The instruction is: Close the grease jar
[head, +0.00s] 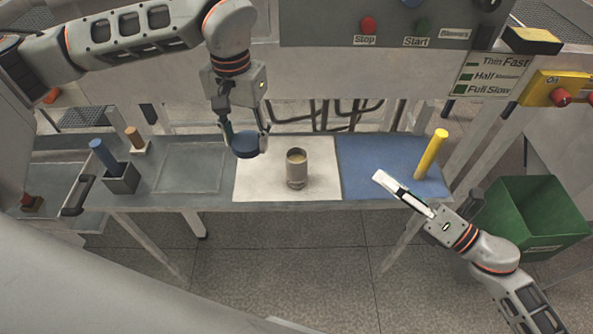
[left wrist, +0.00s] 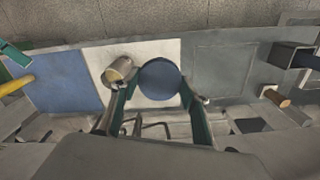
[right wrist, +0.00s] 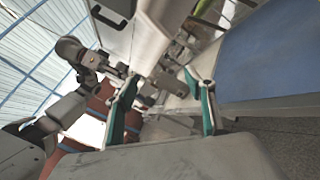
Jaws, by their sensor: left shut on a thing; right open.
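The grease jar (head: 296,170) stands upright and open on the white mat (head: 322,189), with tan content visible at its mouth. It also shows in the left wrist view (left wrist: 121,70). My left gripper (head: 246,142) is shut on the round dark blue lid (head: 245,148), left of the jar and apart from it. The lid shows between the fingers in the left wrist view (left wrist: 160,78). My right gripper (head: 391,185) is over the blue mat (head: 360,160), right of the jar. In the right wrist view its green-padded fingers (right wrist: 168,105) are apart with nothing between them.
A yellow cylinder (head: 431,153) stands on the blue mat by my right gripper. A blue cylinder (head: 103,155) in a dark holder (head: 121,179) and a brown one (head: 134,138) stand left. A green bin (head: 530,215) is at right. A control panel (head: 390,22) rises behind.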

